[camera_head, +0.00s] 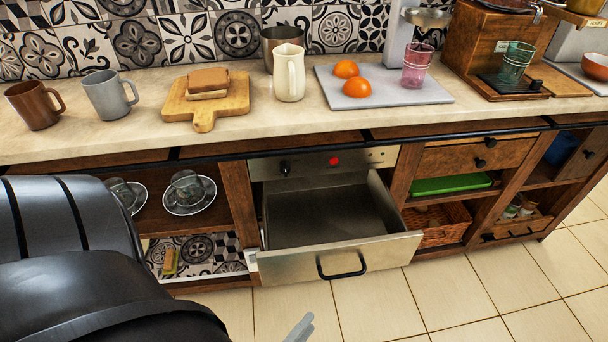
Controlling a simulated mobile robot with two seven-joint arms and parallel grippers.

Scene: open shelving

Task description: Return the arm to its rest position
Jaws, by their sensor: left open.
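My left arm (95,265), dark and bulky, fills the lower left in the head view and hides part of the lower shelf. My left gripper (277,295) is open and empty in front of the cabinet. One pale fingertip shows by the left end of the drawer front; another pale grey tip shows at the bottom edge. I cannot tell whether the first touches the drawer. The metal drawer (350,262) stands pulled out and looks empty, with a black handle on its front. My right gripper is out of view.
The counter (280,123) holds mugs (108,95), a bread board (205,113), a cream jug (289,75) and a grey board (427,92) with oranges and a glass. Glass cups on saucers (189,195) stand on the left shelf. The tiled floor (480,285) is clear at right.

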